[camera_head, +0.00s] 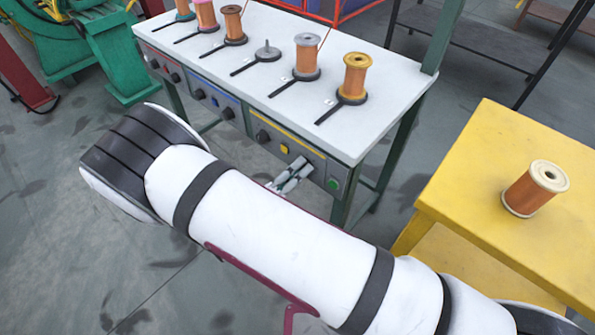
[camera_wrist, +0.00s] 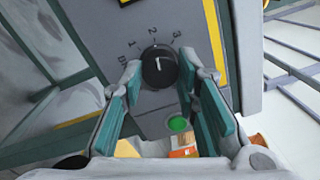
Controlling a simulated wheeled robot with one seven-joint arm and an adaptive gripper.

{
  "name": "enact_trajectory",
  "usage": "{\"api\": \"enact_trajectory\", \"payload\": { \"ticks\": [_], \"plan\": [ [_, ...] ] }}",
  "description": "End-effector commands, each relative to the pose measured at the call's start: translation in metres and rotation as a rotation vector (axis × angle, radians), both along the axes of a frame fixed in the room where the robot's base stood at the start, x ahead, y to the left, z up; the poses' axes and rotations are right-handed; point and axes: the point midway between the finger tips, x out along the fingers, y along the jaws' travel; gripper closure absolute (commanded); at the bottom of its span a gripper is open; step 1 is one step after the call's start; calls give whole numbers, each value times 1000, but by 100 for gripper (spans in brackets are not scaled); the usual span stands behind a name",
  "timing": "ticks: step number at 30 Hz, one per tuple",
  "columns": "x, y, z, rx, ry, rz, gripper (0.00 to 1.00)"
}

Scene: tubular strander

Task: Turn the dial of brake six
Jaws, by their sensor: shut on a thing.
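The dial of brake six (camera_wrist: 158,68) is a round black knob with a white pointer line, on a grey panel. Marks 1, 2 and 3 are printed around it, and the pointer appears to face roughly the 2. My gripper (camera_wrist: 160,66) has one fingertip on each side of the knob and is shut on it. In the head view my gripper (camera_head: 290,178) is at the right part of the panel under the table's front edge, and it hides this dial there. A green button (camera_wrist: 179,123) lies beside the dial; it also shows in the head view (camera_head: 333,184).
The white table (camera_head: 330,110) carries a row of several spindles, most with copper spools (camera_head: 355,75). Other black dials (camera_head: 262,136) and a yellow button (camera_head: 284,148) are further left. A yellow table (camera_head: 490,160) with a spool (camera_head: 535,188) stands at right.

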Motion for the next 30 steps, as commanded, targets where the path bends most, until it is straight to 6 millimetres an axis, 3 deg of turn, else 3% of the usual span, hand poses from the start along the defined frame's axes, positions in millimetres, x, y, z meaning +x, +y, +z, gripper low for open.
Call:
{"api": "enact_trajectory", "payload": {
  "ticks": [5,6,8,20,30],
  "plan": [
    [0,0,-1,2,2,1,99],
    [0,0,-1,2,2,1,62],
    [0,0,-1,2,2,1,51],
    [-5,4,-1,1,0,3,51],
    [-53,43,-4,2,1,5,51]
  ]
}}
